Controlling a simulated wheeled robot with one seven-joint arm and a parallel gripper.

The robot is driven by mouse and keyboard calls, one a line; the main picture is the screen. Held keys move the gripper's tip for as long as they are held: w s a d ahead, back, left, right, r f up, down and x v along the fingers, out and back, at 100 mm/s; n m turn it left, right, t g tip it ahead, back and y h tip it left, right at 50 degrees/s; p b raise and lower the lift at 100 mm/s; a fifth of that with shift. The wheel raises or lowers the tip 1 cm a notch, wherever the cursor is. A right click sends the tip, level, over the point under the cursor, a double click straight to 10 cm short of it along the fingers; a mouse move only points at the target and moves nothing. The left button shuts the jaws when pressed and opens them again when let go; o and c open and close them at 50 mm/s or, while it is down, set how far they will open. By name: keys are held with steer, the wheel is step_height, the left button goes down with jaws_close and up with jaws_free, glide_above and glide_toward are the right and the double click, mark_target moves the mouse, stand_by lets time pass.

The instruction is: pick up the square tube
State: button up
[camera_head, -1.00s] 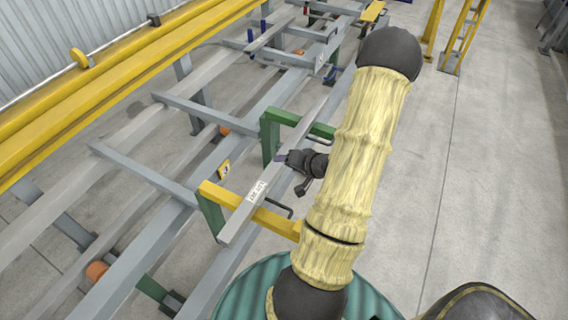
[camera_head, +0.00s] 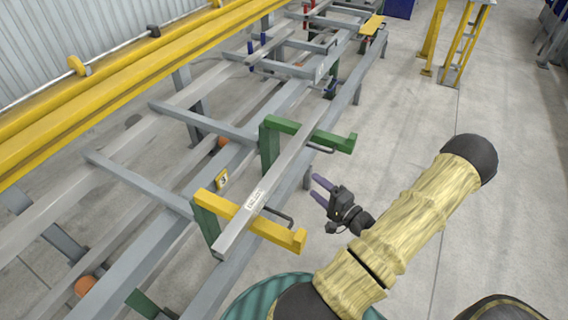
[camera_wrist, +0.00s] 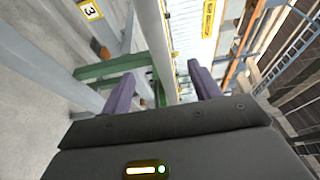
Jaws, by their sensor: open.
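The square tube (camera_head: 281,173) is a long grey bar with a white label near its front end. It lies across a yellow support arm (camera_head: 240,215) in front and a green support arm (camera_head: 332,140) further back. My gripper (camera_head: 317,187) is open and empty, to the right of the tube and apart from it, with its purple fingers pointing toward it. In the wrist view the tube (camera_wrist: 156,40) runs upright in the picture, seen beyond and between the two spread fingers (camera_wrist: 160,84).
The grey runout table frame (camera_head: 180,235) with crossbars spreads left of the tube. A yellow rail (camera_head: 110,80) runs along the wall. Open concrete floor (camera_head: 405,130) lies to the right.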

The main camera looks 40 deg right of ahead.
glide_toward(280, 159)
steer(key=w, duration=0.2)
steer(key=w+f, duration=0.1)
steer(key=w, duration=0.1)
steer(key=w+d, duration=0.1)
steer(key=w, duration=0.1)
steer(key=shift+d+f, duration=0.1)
steer(key=shift+f, duration=0.25)
steer(key=shift+w, duration=0.15)
steer(key=w, duration=0.5)
steer(key=shift+a+f, duration=0.15)
steer(key=shift+a, duration=0.1)
jaws_close()
